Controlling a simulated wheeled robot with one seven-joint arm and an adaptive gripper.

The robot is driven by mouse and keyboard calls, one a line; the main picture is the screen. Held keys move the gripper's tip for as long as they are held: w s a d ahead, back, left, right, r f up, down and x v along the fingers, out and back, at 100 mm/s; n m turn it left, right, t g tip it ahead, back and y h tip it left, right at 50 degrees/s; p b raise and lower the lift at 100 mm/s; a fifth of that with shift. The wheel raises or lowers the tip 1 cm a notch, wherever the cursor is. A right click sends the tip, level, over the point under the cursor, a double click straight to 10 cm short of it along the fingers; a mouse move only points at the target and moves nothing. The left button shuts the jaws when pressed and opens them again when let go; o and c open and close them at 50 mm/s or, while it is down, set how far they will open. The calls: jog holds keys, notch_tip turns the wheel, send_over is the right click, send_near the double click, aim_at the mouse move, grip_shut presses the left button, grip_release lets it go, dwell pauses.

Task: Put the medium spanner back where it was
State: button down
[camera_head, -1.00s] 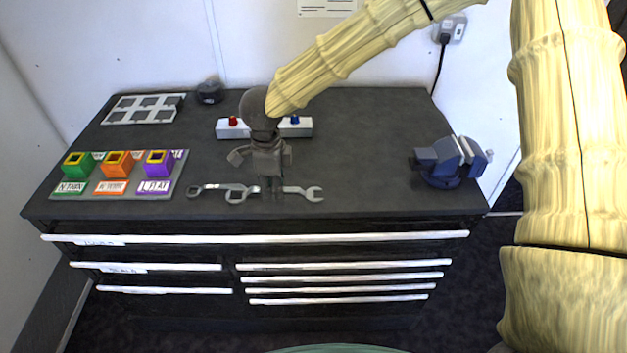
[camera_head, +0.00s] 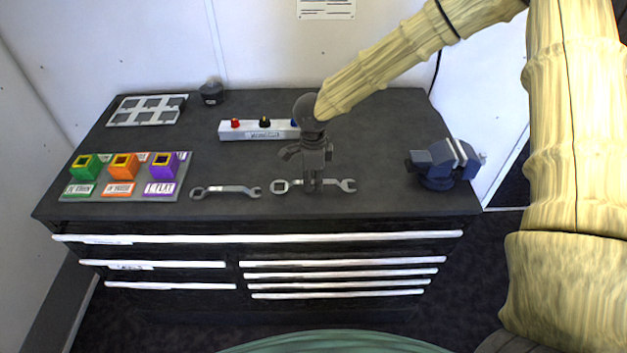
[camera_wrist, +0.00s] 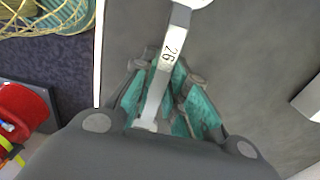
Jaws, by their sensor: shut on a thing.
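My gripper (camera_head: 312,187) is shut on the middle of a grey spanner (camera_head: 343,185), above the front part of the dark bench top. In the wrist view the held spanner (camera_wrist: 170,57) carries the number 26 and runs lengthwise between the teal finger pads. Its ring end points left and its open end right in the head view. I cannot tell whether it touches the bench. A second spanner (camera_head: 228,190) lies on the bench just left of it, apart from it. The two look similar in size, so which is the medium one is not clear.
The bench (camera_head: 400,120) has a blue vise (camera_head: 440,165) at right and a button box (camera_head: 258,131) behind the gripper. A board with coloured blocks (camera_head: 125,176) is at left, a grey tray (camera_head: 147,110) and dark pot (camera_head: 212,92) behind. Bare bench lies between gripper and vise.

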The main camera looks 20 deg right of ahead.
jog(key=shift+w+a+f, duration=0.1)
jog(key=shift+w+f, duration=0.05)
jog(key=shift+f, duration=0.65)
jog(key=c, duration=1.4)
grip_release()
jog(key=shift+f, duration=0.1)
notch_tip(320, 180, up, 12)
jog(key=b, duration=0.2)
jog(key=shift+b, duration=0.3)
